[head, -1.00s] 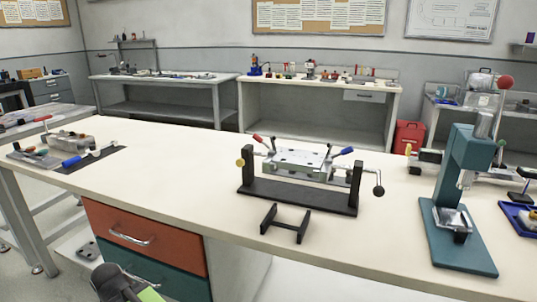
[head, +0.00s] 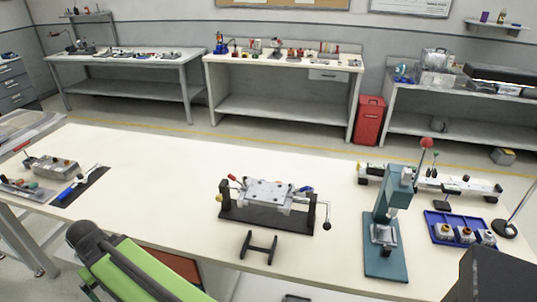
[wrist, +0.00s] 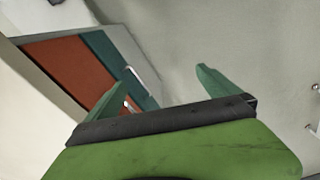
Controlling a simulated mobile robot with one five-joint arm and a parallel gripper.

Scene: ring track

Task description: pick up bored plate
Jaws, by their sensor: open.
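A silver plate with small holes (head: 268,190) sits level in a black trunnion fixture (head: 262,217) near the middle of the bench. Red and blue handled clamps are at its two upper corners. Another small metal block (head: 383,235) sits under the teal drill press (head: 398,195); I cannot tell if it is bored. My gripper (wrist: 161,78) shows in the wrist view with its two green fingers apart and nothing between them. It faces the floor and the bench's drawers (wrist: 75,72), away from the plate. In the head view my green arm is at lower left.
A small black stand (head: 258,246) is in front of the fixture. A blue tray (head: 458,230) with metal parts is right of the press. Tools on a dark mat (head: 80,187) are at the far left. Bare bench top lies between mat and fixture.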

